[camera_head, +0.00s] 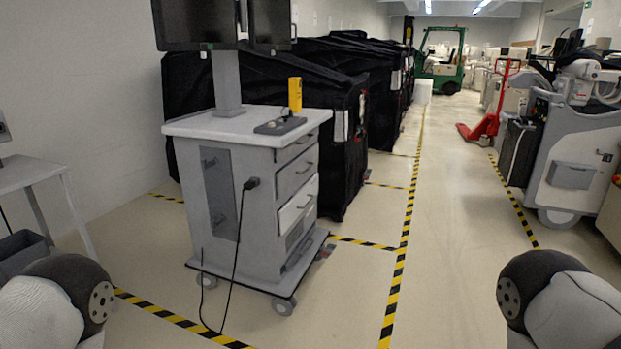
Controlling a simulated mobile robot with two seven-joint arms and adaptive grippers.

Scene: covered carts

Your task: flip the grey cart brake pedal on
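The grey cart (265,175) stands left of the middle, upright on small casters, with drawers on its right-hand face and monitors on a post above its top. Its front caster (284,306) shows below the base plate (262,284). A small grey and reddish part (325,251) sticks out low at the base's right edge; it may be the brake pedal, but it is too small to tell its position. Rounded parts of my arms show at the lower left and lower right corners. Neither gripper is in view.
Black covered carts (348,130) stand behind the grey cart. A black cable (236,255) hangs from the cart to the floor. A grey table (30,174) is at left. The floor aisle (455,230) is clear, with a grey machine (575,150) at right.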

